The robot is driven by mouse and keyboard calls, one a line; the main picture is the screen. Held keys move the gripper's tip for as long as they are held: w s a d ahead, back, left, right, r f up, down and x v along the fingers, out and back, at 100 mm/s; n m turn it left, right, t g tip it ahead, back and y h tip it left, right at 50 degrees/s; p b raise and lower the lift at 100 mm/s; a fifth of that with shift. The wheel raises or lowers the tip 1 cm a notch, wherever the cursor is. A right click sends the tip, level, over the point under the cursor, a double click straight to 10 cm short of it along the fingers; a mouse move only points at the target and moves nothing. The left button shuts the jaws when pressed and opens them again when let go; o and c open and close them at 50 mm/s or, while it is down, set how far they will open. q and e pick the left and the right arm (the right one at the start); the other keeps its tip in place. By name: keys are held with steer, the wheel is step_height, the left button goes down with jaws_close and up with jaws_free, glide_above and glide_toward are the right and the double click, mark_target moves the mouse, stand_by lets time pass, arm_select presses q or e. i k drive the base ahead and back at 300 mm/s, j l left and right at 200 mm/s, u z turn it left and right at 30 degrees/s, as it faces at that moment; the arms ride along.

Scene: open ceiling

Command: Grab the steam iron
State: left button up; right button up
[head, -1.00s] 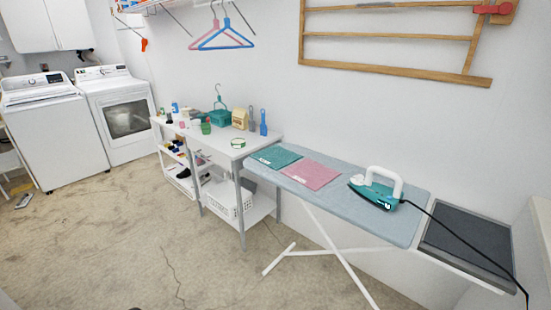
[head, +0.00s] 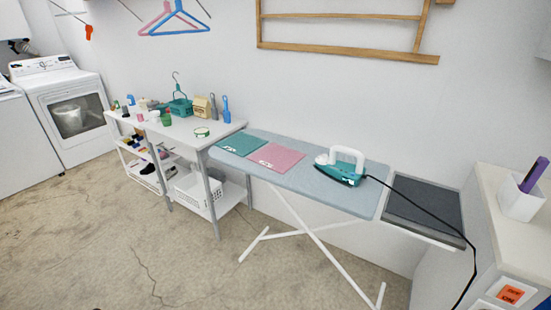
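The steam iron (head: 341,168) is teal with a white handle. It rests on the light blue ironing board (head: 320,189), towards the board's right end. Its black cord runs right and down over the dark rest panel. A teal cloth (head: 241,145) and a pink cloth (head: 276,157) lie flat on the board to the left of the iron. Neither of my grippers shows in the head view.
A grey-topped table (head: 185,130) with small items and a white basket (head: 197,188) below stands left of the board. A white counter (head: 497,190) with a cup (head: 522,199) is at the right. The ironing board's white legs (head: 300,232) spread over the floor. Open concrete floor (head: 90,240) lies in front.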

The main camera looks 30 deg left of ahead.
mark_target(339, 171)
steer(key=i+j, duration=0.15)
steer(key=j, duration=0.15)
steer(key=i+j, duration=0.15)
steer(key=j, duration=0.15)
steer(key=i+j, duration=0.15)
steer(key=j, duration=0.2)
steer(key=i+j, duration=0.15)
steer(key=j, duration=0.15)
